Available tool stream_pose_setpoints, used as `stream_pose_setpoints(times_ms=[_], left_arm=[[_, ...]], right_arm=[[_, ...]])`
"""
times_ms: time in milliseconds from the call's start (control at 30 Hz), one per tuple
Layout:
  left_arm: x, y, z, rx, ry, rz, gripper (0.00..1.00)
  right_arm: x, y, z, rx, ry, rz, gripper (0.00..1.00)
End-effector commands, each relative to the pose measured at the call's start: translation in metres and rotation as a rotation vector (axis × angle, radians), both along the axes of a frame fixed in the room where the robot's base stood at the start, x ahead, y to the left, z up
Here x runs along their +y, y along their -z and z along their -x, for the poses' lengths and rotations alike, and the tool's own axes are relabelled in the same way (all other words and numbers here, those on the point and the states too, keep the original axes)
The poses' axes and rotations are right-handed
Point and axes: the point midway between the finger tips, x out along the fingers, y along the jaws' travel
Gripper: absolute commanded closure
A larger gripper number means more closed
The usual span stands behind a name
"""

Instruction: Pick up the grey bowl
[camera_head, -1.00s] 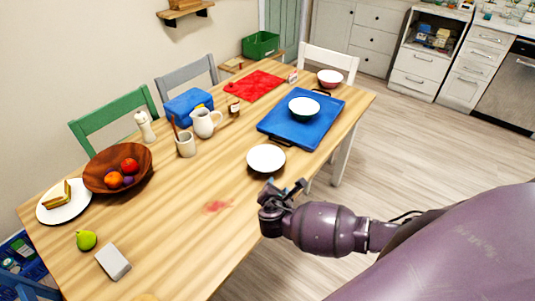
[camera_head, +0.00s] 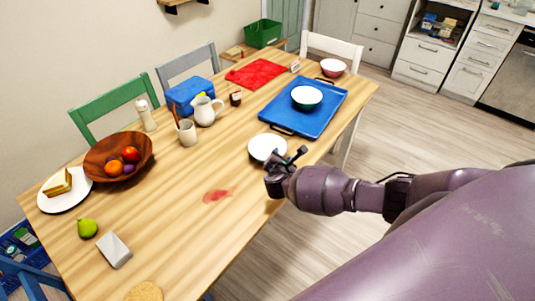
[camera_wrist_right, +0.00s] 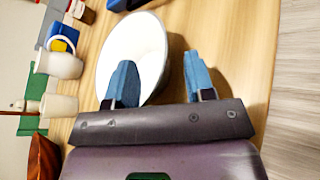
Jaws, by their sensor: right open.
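The grey bowl (camera_head: 266,147), white inside, stands upright on the wooden table near its right edge. In the right wrist view the bowl (camera_wrist_right: 135,45) fills the upper middle, with a greyish outer wall at its right. My right gripper (camera_head: 287,158) is at the bowl's near side in the head view. In the wrist view its blue-tipped fingers (camera_wrist_right: 160,72) are open and empty. One finger overlaps the white inside and the other lies outside the right rim; contact cannot be told. My left gripper is not in view.
A blue tray (camera_head: 318,120) with a green bowl (camera_head: 306,97) lies behind the grey bowl. A pink bowl (camera_head: 333,67) stands farther back. A white jug (camera_head: 205,110) and a cup (camera_head: 187,133) stand to the left.

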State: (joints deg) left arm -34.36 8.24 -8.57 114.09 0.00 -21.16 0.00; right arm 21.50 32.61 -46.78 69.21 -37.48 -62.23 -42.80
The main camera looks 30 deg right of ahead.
Motion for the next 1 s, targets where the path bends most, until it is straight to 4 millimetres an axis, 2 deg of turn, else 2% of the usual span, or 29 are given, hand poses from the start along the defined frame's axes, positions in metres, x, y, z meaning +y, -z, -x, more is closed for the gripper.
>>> stream_pose_setpoints(times_ms=[200, 467, 700, 800, 1000], left_arm=[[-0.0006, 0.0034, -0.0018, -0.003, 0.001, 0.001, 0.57], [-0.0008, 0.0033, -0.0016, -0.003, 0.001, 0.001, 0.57], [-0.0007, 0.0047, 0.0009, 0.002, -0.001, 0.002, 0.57], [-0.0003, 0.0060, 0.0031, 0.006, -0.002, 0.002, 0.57], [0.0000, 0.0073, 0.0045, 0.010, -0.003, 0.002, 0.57]], right_arm=[[-0.0093, 0.0068, -0.0128, 0.001, 0.000, -0.001, 0.51], [-0.0099, 0.0067, -0.0136, 0.001, 0.000, -0.001, 0.51], [-0.0100, 0.0071, -0.0132, 0.001, 0.000, -0.001, 0.88], [-0.0100, 0.0072, -0.0130, 0.002, 0.000, -0.001, 1.00], [-0.0099, 0.0065, -0.0135, 0.001, 0.000, -0.001, 1.00]])
